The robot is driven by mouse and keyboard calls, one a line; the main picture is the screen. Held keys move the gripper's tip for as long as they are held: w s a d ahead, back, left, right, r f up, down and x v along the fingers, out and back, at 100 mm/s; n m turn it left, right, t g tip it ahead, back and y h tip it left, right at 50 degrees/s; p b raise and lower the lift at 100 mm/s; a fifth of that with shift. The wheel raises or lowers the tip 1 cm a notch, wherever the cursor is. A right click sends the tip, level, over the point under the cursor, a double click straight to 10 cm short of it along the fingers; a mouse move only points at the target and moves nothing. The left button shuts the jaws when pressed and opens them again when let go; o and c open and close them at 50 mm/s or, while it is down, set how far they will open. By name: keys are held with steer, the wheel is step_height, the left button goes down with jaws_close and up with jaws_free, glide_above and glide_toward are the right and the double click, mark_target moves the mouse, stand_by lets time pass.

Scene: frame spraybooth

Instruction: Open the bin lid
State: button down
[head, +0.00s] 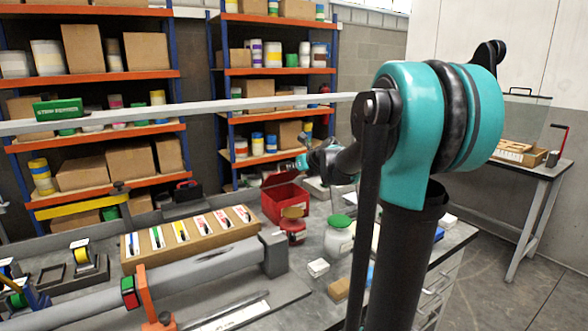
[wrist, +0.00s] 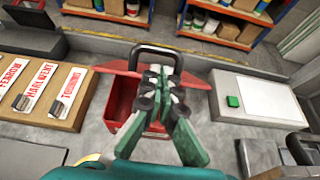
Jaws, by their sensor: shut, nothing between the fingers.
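The red bin (head: 286,204) stands on the grey bench in the head view, beyond my arm. In the wrist view its red wall and inside (wrist: 122,112) show beside my fingers. Its red lid (wrist: 112,68) appears raised and tilted over the bin's far side, with a black handle (wrist: 152,48) on it. The lid also shows as a slanted edge in the head view (head: 277,179). My gripper (wrist: 158,76) is shut and empty, over the bin in front of the lid. My fingers hide the lid's middle; I cannot tell whether they touch it.
A wooden box of labelled cards (head: 190,240) lies left of the bin. A red-bodied jar (head: 292,228) and a white jar with a green lid (head: 339,236) stand in front. A white device with a green button (wrist: 255,98) sits right. Stocked shelves stand behind.

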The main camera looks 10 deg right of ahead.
steer(key=shift+w+a, duration=0.1)
steer(key=shift+w, duration=0.1)
steer(key=w+a+r, duration=0.2)
steer(key=w, duration=0.4)
steer(key=w+a+r, duration=0.2)
steer(key=w+a, duration=0.1)
steer(key=w, duration=0.3)
steer(key=shift+r, duration=0.3)
steer(key=shift+d+r, duration=0.1)
stand_by(0.4)
